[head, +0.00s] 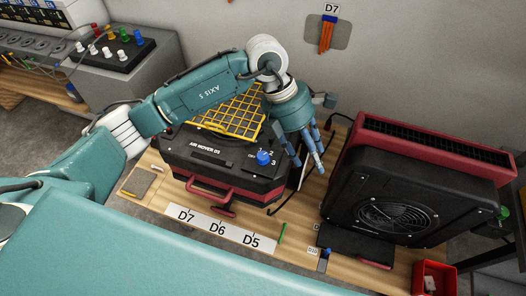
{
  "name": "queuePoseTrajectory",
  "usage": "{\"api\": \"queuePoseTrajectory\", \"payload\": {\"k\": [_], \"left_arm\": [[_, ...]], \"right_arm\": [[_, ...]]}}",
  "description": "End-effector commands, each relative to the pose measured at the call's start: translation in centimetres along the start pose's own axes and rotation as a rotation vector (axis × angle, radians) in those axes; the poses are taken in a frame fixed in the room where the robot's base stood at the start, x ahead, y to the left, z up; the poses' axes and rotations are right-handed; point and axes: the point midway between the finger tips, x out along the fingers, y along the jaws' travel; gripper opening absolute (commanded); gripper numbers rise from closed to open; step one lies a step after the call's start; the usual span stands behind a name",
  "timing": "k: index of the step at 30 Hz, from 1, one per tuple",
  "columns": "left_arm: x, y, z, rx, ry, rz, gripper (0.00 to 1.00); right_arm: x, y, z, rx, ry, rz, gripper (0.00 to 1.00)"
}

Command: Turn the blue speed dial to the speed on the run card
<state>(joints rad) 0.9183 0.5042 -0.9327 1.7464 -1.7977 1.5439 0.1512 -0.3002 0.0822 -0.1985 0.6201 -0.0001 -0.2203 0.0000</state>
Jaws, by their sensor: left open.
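The blue speed dial (263,157) sits on the top front of the black air mover (205,158), labelled AIR MOVER D5. The numbers 2 and 3 show beside the dial; the rest of its scale and its pointer are too small or hidden to read. My left gripper (314,158) hangs just right of the dial, its blue fingers pointing down, open and apart from the dial. My left arm crosses over the air mover's back left. I cannot make out a run card with a readable speed. My right gripper is out of view.
A red and black dryer unit (440,150) stands on the right of the wooden bench. A white strip (218,228) marked D7, D6, D5 lies in front of the air mover. A red bin (434,277) is at bottom right. A D7 tag (330,9) hangs on the wall.

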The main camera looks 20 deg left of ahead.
Motion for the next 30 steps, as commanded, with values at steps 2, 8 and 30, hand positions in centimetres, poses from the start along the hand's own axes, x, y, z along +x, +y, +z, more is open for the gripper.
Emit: {"api": "queuePoseTrajectory", "payload": {"k": [2, 8, 30], "left_arm": [[-2.2, 4.7, -2.4, -0.019, 0.123, 0.155, 0.48], [-6.1, 10.1, -6.1, -0.075, 0.288, 0.350, 0.48], [2.7, 13.7, -9.5, -0.080, 0.302, 0.361, 0.48]], "right_arm": [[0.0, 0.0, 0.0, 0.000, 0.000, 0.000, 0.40], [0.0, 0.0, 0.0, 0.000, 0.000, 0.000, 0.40], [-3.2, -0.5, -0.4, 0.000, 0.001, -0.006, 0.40]]}}
